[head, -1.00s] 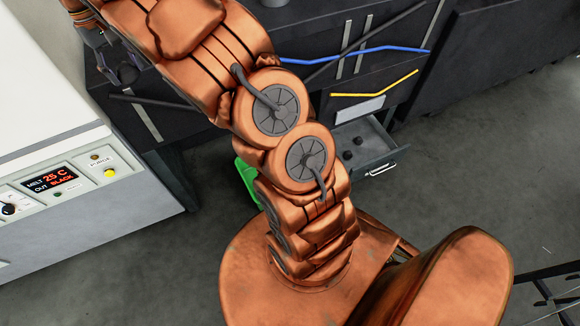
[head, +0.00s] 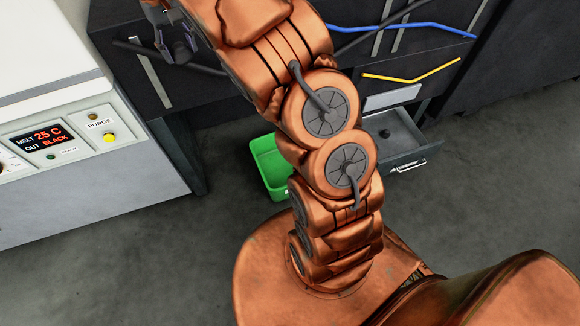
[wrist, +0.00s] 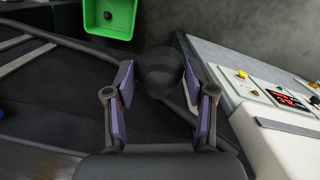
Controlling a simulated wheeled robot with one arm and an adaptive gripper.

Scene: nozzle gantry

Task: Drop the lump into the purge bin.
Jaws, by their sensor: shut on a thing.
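A dark, rounded lump (wrist: 161,70) sits between the fingertips of my gripper (wrist: 160,82) in the wrist view. My gripper is shut on it, above the dark bench top. In the head view my gripper (head: 178,50) shows small at the upper left, and I cannot make out the lump there. The green purge bin (head: 262,150) stands on the floor below the bench, partly hidden by my arm. It also shows at the top of the wrist view (wrist: 128,32), apart from the gripper, with a small dark piece (wrist: 108,15) inside.
A white machine (head: 75,130) with a display and a yellow PURGE button (head: 110,138) stands at the left. An open drawer (head: 418,152) holding a dark piece (head: 385,133) juts out right of my arm. Blue (head: 400,27) and yellow (head: 412,76) strips lie on the bench.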

